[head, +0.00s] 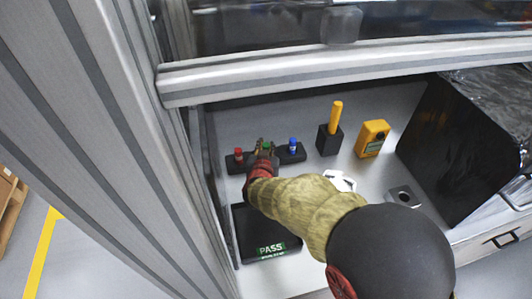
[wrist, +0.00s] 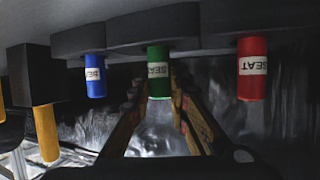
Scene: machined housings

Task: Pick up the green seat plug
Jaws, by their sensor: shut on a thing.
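The green seat plug (wrist: 159,85) has a white SEAT label and stands in the middle of the black rack (wrist: 205,42) in the wrist view, which shows the scene upside down. Its base meets the rack, with no visible gap. My gripper (wrist: 159,98) has one finger on each side of the plug and is shut on it. In the head view the green plug (head: 266,145) is partly hidden by my gripper (head: 261,149). A red plug (head: 239,153) stands to its left and a blue plug (head: 292,145) to its right.
To the right of the rack are a black block with a yellow rod (head: 336,116) and a yellow device (head: 372,138). A large black box (head: 455,130) stands farther right. A dark PASS panel (head: 250,230) lies in front. A grey frame post (head: 95,120) borders the left.

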